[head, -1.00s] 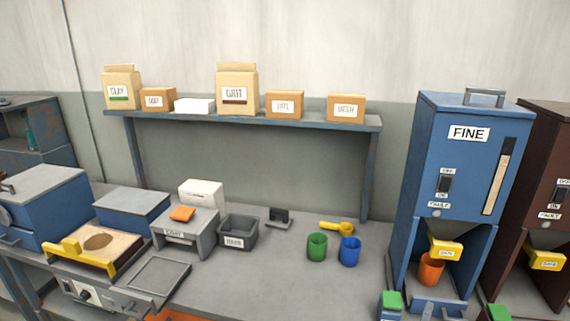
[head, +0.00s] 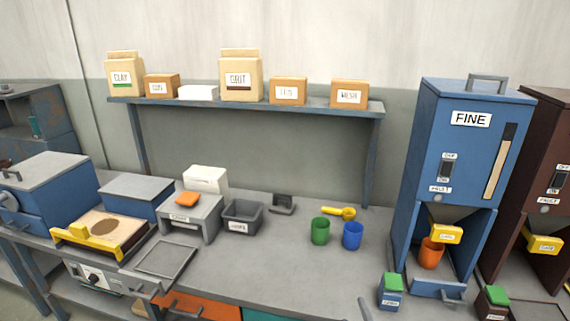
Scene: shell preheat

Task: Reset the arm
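Neither of my grippers shows in the head view, so I cannot tell their state. A blue dispenser labelled FINE (head: 470,165) stands at the right of the bench. An orange cup (head: 431,254) sits under its yellow outlet (head: 446,235). A green cup (head: 320,232) and a blue cup (head: 352,236) stand upright on the bench, with a yellow scoop (head: 340,212) behind them.
A shelf (head: 330,108) with bags and boxes runs behind the bench. A grey bin (head: 242,218), a grey scale-like unit (head: 190,218) and a yellow-framed sand tray (head: 75,236) stand left. A dark red dispenser (head: 545,140) is at far right. The bench front centre is clear.

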